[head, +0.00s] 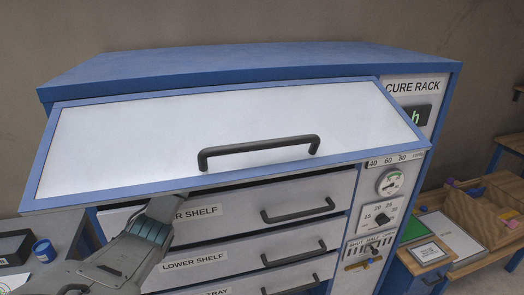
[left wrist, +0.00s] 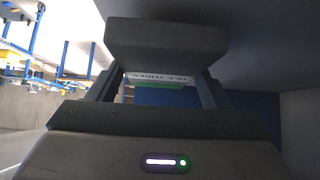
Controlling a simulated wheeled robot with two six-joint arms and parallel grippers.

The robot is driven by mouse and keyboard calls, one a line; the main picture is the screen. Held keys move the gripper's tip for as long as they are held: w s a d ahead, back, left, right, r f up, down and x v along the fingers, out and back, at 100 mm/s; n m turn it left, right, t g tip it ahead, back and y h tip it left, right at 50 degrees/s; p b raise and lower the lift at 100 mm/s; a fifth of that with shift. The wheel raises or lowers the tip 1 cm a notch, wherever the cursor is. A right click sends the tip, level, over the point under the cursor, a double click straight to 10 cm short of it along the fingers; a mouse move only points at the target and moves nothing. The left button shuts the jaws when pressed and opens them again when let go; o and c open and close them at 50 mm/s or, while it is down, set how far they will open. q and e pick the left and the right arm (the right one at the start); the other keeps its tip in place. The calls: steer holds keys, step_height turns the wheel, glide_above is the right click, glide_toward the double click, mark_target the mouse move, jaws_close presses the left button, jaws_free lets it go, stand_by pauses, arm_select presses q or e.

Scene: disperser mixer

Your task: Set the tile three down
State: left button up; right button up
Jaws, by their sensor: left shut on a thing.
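The tile three (left wrist: 160,78) shows in the left wrist view as a white strip lettered "TILE THREE" with a green strip below it. My left gripper (left wrist: 165,62) is shut on it, inside a blue and grey space. Much of the tile is hidden by the gripper. In the head view my left arm reaches up behind the raised white flap (head: 130,135) of the blue cure rack (head: 240,58), and the flap hides the gripper and tile. I cannot tell whether the tile touches a surface. My right gripper is in neither view.
Drawers marked lower shelf (head: 225,262) and others sit shut below the flap. Dials (head: 390,182) and a lever panel (head: 368,250) are on the rack's right. A workbench with a wooden tray (head: 480,215) stands farther right. A blue cup (head: 44,251) stands at left.

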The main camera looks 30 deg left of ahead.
arm_select(q)
step_height(320, 180, down, 2)
steer(key=shift+s+f, duration=0.1)
steer(key=shift+f, duration=0.15)
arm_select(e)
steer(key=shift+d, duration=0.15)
arm_select(q)
steer(key=o, duration=1.1)
steer(key=shift+f, duration=0.1)
steer(key=o, duration=0.4)
steer(key=shift+c, duration=0.2)
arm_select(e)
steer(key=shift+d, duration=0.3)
